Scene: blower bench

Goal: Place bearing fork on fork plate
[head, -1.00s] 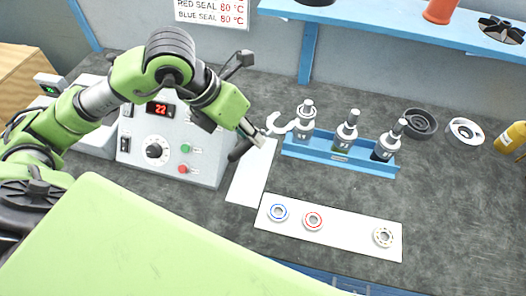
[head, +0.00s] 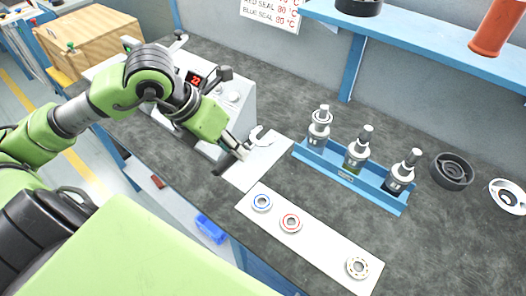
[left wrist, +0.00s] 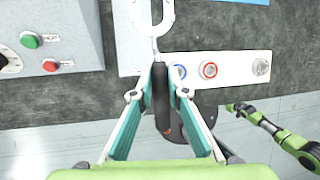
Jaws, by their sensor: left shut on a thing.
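My left gripper (head: 243,152) is shut on the dark handle of the bearing fork (head: 260,137), whose pale open-ended ring shows beyond the fingertips. In the left wrist view the fingers (left wrist: 160,72) close on the black handle, and the fork's ring (left wrist: 153,18) points away at the top. The white fork plate (head: 257,170) lies on the bench below and around the fork in the picture; whether they touch is unclear. The plate also shows in the left wrist view (left wrist: 128,58). My right arm shows at the right there; its gripper (left wrist: 236,108) is too small to read.
A white strip (head: 325,248) holds blue, red and plain bearings. The heater box (head: 232,110) with knob and buttons is left of the fork plate. A dark ring (head: 452,170) lies at the right.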

